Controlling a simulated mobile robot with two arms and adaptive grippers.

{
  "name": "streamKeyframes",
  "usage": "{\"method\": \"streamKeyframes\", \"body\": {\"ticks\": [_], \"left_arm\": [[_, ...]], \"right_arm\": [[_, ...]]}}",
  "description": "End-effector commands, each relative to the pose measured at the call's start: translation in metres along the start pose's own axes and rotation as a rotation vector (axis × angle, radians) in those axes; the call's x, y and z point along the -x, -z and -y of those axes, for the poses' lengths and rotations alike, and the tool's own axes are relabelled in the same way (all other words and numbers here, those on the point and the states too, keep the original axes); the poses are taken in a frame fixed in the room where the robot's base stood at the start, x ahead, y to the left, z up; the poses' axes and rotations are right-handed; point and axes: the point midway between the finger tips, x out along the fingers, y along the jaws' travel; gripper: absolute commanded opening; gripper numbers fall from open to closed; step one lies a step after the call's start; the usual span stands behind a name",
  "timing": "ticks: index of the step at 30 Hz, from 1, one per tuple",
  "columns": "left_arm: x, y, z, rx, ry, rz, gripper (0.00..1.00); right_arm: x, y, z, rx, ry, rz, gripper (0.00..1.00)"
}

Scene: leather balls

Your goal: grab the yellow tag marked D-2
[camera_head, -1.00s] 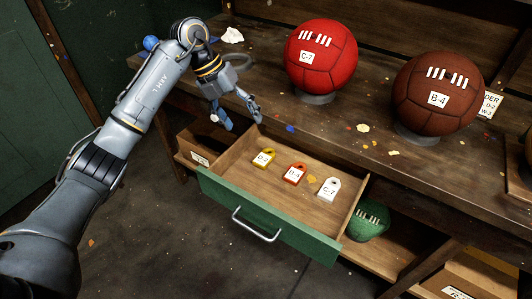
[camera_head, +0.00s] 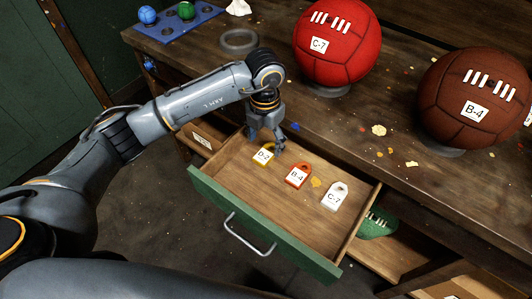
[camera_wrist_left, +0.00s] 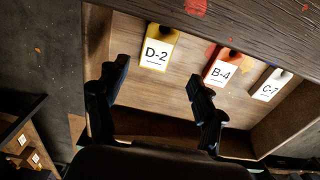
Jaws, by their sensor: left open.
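The yellow tag marked D-2 (camera_head: 263,154) lies in the open drawer (camera_head: 230,185), leftmost of three tags. It also shows in the left wrist view (camera_wrist_left: 157,48). My left gripper (camera_head: 267,143) points down over the drawer's back left part, close to the yellow tag. In the left wrist view its two fingers (camera_wrist_left: 158,98) are spread, with nothing between them, and the yellow tag shows beyond the fingertips. The orange-red B-4 tag (camera_head: 298,176) and the white C-7 tag (camera_head: 335,197) lie to the right. My right gripper is not seen.
A red ball (camera_head: 335,42) marked C-7 and a brown ball (camera_head: 470,95) marked B-4 rest on the bench top above the drawer. A green ball (camera_head: 375,222) sits on the shelf below. A blue tray (camera_head: 172,25) with small balls is at the back left.

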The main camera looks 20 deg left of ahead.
Motion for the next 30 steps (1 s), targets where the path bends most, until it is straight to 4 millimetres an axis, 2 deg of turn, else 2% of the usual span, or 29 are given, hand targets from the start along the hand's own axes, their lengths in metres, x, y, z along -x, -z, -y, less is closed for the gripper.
{"method": "streamKeyframes", "body": {"ticks": [6, 8, 15, 23, 30], "left_arm": [[-0.016, 0.002, -0.002, 0.001, 0.001, -0.003, 0.69], [-0.026, 0.004, -0.004, 0.001, 0.002, -0.005, 0.69], [-0.055, 0.004, -0.006, 0.000, 0.000, -0.002, 0.69], [-0.058, 0.004, -0.006, 0.000, 0.000, 0.000, 0.69], [-0.057, 0.004, -0.006, 0.000, 0.000, 0.000, 0.20]], "right_arm": [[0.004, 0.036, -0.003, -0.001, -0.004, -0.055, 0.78], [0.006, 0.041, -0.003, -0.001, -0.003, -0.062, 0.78], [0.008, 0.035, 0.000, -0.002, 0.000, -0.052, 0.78], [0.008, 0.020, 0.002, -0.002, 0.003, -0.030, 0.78], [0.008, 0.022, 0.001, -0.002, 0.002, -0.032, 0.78]]}}
